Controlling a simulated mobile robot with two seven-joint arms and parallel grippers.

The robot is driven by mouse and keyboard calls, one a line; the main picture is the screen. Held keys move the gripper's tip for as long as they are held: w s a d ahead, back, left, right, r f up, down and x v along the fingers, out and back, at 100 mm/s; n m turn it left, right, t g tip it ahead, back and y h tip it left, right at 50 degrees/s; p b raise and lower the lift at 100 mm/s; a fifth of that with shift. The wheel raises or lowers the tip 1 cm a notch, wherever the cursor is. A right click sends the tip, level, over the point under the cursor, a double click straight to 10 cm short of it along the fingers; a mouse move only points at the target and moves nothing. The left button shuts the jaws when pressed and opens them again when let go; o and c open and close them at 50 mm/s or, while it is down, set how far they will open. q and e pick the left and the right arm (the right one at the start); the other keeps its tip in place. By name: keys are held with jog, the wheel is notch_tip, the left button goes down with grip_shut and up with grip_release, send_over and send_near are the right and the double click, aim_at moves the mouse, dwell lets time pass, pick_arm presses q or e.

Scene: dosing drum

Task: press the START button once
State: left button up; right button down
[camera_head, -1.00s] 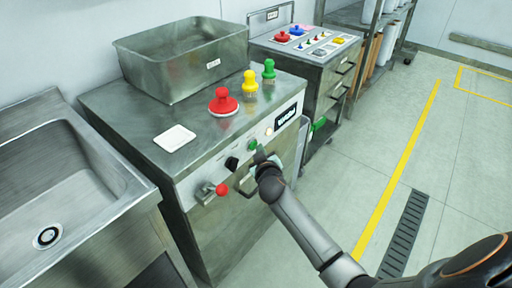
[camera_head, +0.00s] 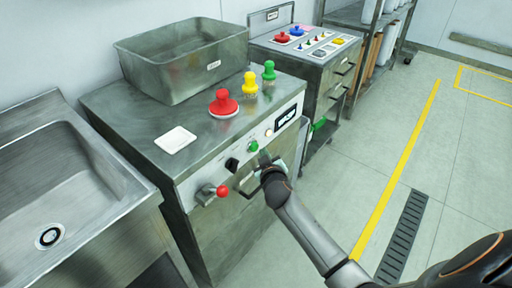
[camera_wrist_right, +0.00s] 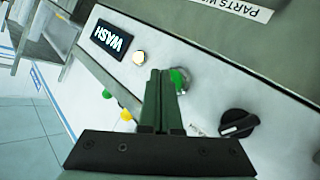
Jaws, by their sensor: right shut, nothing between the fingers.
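A green button (camera_head: 253,146), which looks like the START button, sits on the sloped front panel (camera_head: 215,168) of the steel machine, between a black knob (camera_head: 232,164) and a small pale lamp (camera_head: 268,132). My right gripper (camera_head: 264,157) is shut and empty, just in front of and a little right of the button in the head view. In the right wrist view the closed fingertips (camera_wrist_right: 160,74) are beside the green button (camera_wrist_right: 181,79) and partly overlap it. I cannot tell whether they touch. My left gripper is not in view.
A red-knobbed lever (camera_head: 222,190) sticks out lower left on the panel. A WASH sign (camera_wrist_right: 112,39) is beyond the lamp. On top stand red (camera_head: 223,104), yellow and green knobbed pieces, a white plate (camera_head: 175,139) and a steel basin (camera_head: 182,65). The floor at right is clear.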

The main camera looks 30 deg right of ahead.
jog(key=shift+s, duration=0.1)
jog(key=s, duration=0.1)
jog(key=s+d+p, duration=0.1)
jog(key=s, duration=0.1)
jog(key=s+d+p, duration=0.1)
jog(key=shift+s, duration=0.25)
dwell(0.8)
jog(key=s+a+f+g+y+p, duration=0.2)
jog(key=s+a, duration=0.6)
jog(key=s, duration=0.4)
jog(key=s+a+f+g+y+p, duration=0.2)
jog(key=s+a+f+y+p, duration=0.2)
jog(key=s+a, duration=0.5)
jog(key=s+f+y, duration=0.1)
jog(key=s+f, duration=0.1)
jog(key=s, duration=0.2)
jog(key=shift+a+n+y, duration=0.2)
jog(key=shift+n+y, duration=0.1)
